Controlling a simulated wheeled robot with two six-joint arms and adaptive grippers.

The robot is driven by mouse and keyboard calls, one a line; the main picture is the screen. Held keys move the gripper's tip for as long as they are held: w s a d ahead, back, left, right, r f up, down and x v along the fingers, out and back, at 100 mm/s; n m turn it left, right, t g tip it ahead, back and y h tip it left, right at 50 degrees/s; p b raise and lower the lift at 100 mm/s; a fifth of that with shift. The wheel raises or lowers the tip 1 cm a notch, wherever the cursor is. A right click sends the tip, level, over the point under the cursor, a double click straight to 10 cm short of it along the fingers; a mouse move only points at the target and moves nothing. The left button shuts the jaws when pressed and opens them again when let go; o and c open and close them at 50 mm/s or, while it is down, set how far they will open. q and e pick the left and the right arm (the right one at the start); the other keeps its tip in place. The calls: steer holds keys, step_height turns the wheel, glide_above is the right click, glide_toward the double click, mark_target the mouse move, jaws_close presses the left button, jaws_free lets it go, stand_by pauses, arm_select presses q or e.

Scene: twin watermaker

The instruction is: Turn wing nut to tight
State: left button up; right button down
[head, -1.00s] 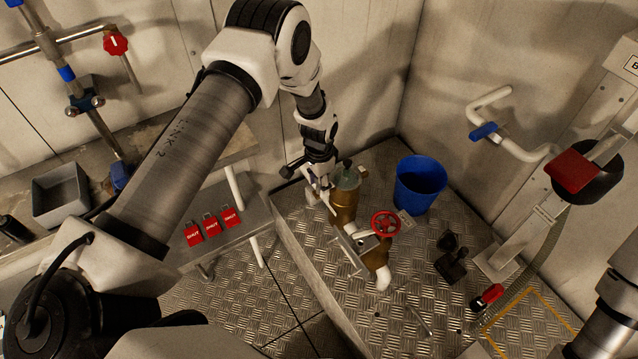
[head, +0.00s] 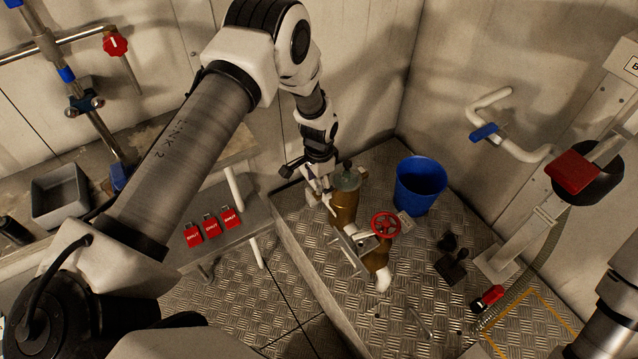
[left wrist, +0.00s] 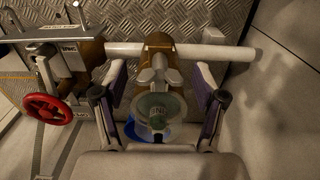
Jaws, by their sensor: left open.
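The brass strainer body (head: 343,207) stands on the metal floor plate under a greenish lid (head: 347,181). In the left wrist view, the round greenish piece (left wrist: 160,108) lies between my fingers. Just beyond it is a grey two-lobed piece that looks like the wing nut (left wrist: 161,74). My left gripper (head: 327,203) is at the left side of the strainer. In its wrist view the left gripper (left wrist: 160,84) is open, with one finger on each side of the grey piece and gaps between. In the head view the wing nut cannot be made out. My right gripper is out of view.
A red handwheel (head: 385,224) is right of the strainer, on a brass valve. A blue bucket (head: 420,186) stands behind it. A white pipe (left wrist: 215,53) crosses near the fingertips. Red tags (head: 211,226) lie on the low shelf at left.

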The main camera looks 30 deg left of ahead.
mark_target(319, 187)
arm_select(q)
step_height(319, 187, up, 12)
steer(key=shift+f, duration=0.15)
stand_by(0.4)
steer(key=s+d+f+n+p, duration=0.1)
steer(key=s+f+n, duration=0.1)
steer(key=s, duration=0.8)
steer(key=s+d+f+n+p, duration=0.1)
steer(key=s+f, duration=0.4)
steer(key=s, duration=0.6)
steer(key=s+d+f+n+p, duration=0.1)
steer(key=s+f+n+p, duration=0.1)
steer(key=s, duration=0.8)
steer(key=shift+s+f+n, duration=0.2)
steer(key=shift+f+n, duration=0.65)
steer(key=shift+n, duration=0.05)
